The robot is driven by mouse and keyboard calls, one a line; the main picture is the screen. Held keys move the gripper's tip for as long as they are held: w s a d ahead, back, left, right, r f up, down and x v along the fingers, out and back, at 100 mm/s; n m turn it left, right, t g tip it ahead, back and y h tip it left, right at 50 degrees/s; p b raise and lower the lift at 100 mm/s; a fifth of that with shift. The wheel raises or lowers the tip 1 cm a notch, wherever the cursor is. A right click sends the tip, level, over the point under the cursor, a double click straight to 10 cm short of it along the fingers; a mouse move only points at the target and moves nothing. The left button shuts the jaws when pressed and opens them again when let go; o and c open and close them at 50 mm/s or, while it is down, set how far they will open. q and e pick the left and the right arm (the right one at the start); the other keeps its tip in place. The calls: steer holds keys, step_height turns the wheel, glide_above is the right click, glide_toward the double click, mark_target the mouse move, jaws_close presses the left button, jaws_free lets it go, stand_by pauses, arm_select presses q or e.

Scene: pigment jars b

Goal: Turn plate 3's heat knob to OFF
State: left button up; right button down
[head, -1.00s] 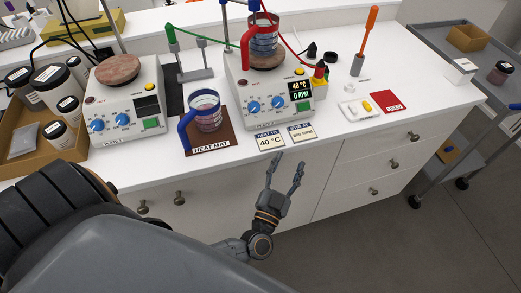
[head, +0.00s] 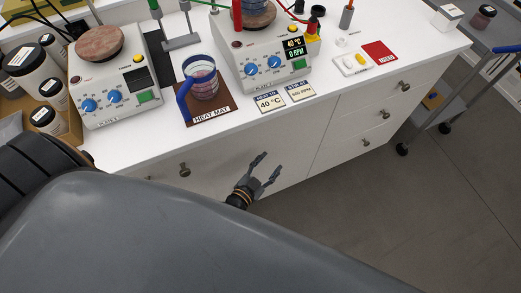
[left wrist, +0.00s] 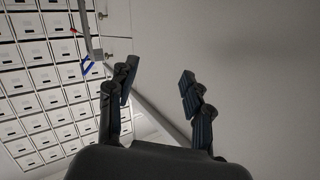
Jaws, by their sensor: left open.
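Two white hot plates stand on the bench in the head view, and their name labels are too small to read surely. The left plate (head: 115,80) has a dark display, a green switch and two blue knobs (head: 88,105). The right plate (head: 262,46) has a lit display (head: 294,48) reading 40 °C and 0 RPM, and two blue knobs (head: 252,70). My left gripper (head: 269,163) is open and empty, in front of the bench drawers and below the top's front edge. Its spread fingers also show in the left wrist view (left wrist: 160,88). My right gripper is out of sight.
A blue-handled beaker (head: 203,78) stands on the brown heat mat (head: 219,108) between the plates. Two cards (head: 270,102) lie near the front edge. Jars (head: 30,65) crowd the left. A stand (head: 181,42) is behind the mat. A cart (head: 497,40) is at right.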

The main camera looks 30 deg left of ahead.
arm_select(q)
steer(key=shift+s+a+f+g, duration=0.15)
steer(key=shift+s+f+g, duration=0.1)
steer(key=shift+f, duration=0.2)
steer(key=shift+s+a+f+g, duration=0.15)
steer(key=shift+s+f, duration=0.1)
steer(key=shift+f, duration=0.2)
steer(key=s+a+f+g, duration=0.3)
steer(key=s+f+g, duration=0.3)
steer(key=s+f, duration=0.85)
steer(key=s+a+f+n+g+y, duration=0.1)
steer(key=s+f, duration=0.4)
steer(key=s, duration=0.5)
steer(key=s+a+f+n+g+y, duration=0.1)
steer(key=s+a+f+g, duration=0.2)
steer(key=s+f+g, duration=0.3)
steer(key=s, duration=0.3)
steer(key=shift+s+n+g, duration=0.3)
steer(key=shift+s, duration=0.1)
steer(key=shift+w+r, duration=0.1)
